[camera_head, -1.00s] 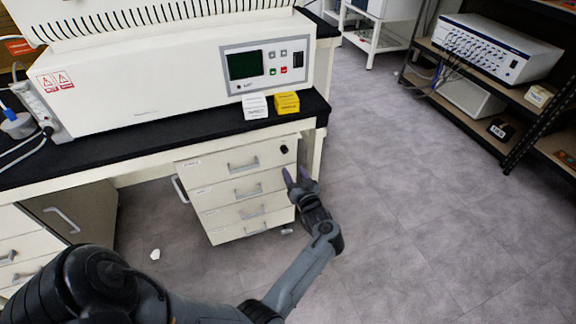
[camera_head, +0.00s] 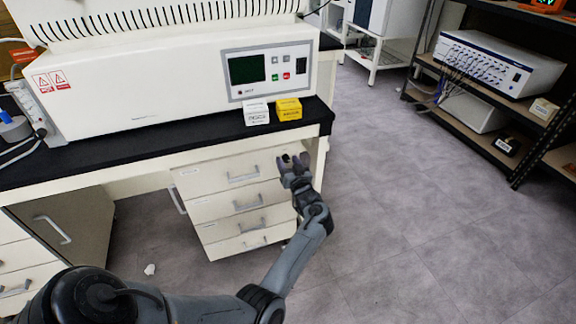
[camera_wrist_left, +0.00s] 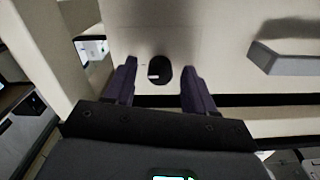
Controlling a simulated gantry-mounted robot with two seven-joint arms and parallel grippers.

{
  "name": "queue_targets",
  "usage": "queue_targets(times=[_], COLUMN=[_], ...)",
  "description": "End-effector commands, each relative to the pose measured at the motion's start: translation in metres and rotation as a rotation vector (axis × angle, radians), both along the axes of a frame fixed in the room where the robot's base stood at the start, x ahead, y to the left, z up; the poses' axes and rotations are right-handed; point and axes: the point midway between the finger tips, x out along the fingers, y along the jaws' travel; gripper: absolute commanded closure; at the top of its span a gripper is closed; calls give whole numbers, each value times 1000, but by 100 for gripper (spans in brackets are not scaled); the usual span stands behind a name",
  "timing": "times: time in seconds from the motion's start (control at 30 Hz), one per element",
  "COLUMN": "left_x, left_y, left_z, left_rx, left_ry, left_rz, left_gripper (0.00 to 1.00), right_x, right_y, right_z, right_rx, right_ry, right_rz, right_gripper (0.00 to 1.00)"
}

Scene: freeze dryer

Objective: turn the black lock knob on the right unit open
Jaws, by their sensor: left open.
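The black lock knob (camera_wrist_left: 159,70) shows in the left wrist view on the pale front of the right drawer unit (camera_head: 212,178). It is a dark oval with a small light mark. My left gripper (camera_head: 294,160) is at the unit's top right corner in the head view and covers the knob there. In the left wrist view my left gripper (camera_wrist_left: 159,66) is open, with one dark finger on each side of the knob. Gaps show between the knob and both fingers. Whether the fingertips reach the drawer front is unclear. My right gripper is not in view.
The drawer unit has several grey handles; one (camera_wrist_left: 282,58) shows right of the fingers in the wrist view. The black bench top (camera_head: 170,147) overhangs the unit and carries the white machine (camera_head: 150,95). Floor (camera_head: 400,220) to the right is clear.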

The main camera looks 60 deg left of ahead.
Motion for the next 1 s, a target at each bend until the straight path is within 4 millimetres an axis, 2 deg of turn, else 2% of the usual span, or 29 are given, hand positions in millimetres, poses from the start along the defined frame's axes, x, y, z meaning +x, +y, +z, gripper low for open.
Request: queue_targets(times=[0.33,0.7,1.0], left_x=[1,1,1], left_y=[3,3,2], left_z=[0,0,0], left_rx=[0,0,-8], left_ry=[0,0,-36], left_rz=[0,0,-1], left_gripper=[45,100,100], right_x=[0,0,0], right_y=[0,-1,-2], right_z=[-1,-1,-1], right_rx=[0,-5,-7], right_ry=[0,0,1], right_rz=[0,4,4], right_gripper=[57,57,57])
